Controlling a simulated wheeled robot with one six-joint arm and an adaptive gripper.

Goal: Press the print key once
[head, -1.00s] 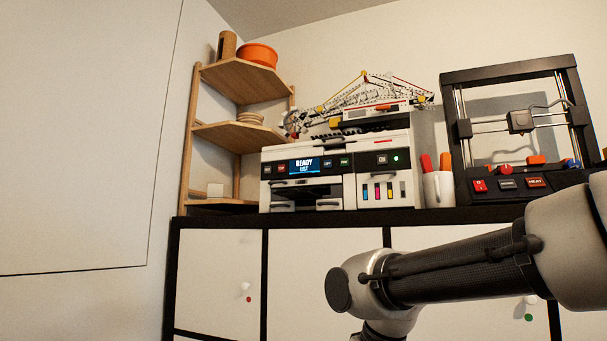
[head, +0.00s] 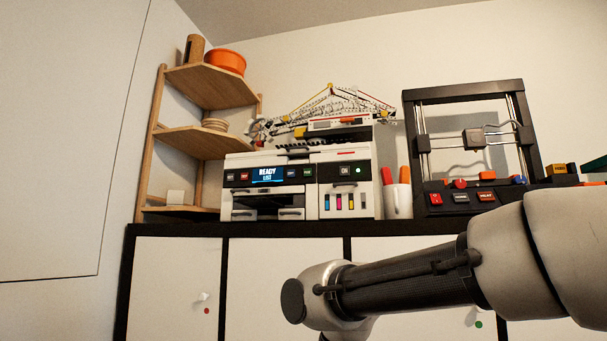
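A white and black printer (head: 270,200) stands on top of the dark-framed cabinet. Its front panel has a lit blue display (head: 268,174) reading "READY" with a smaller line below. The labels on the small keys are too small to read surely, so I cannot tell which is the print key. My arm reaches in from the right, in front of the cabinet and below the printer. My gripper is out of the picture.
A wooden corner shelf (head: 200,143) with an orange bowl (head: 226,62) stands left of the printer. A pen cup (head: 397,200) and a black 3D printer frame (head: 409,150) stand to its right. A brick-built crane model (head: 330,108) sits on top. The cabinet edge (head: 200,229) runs below.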

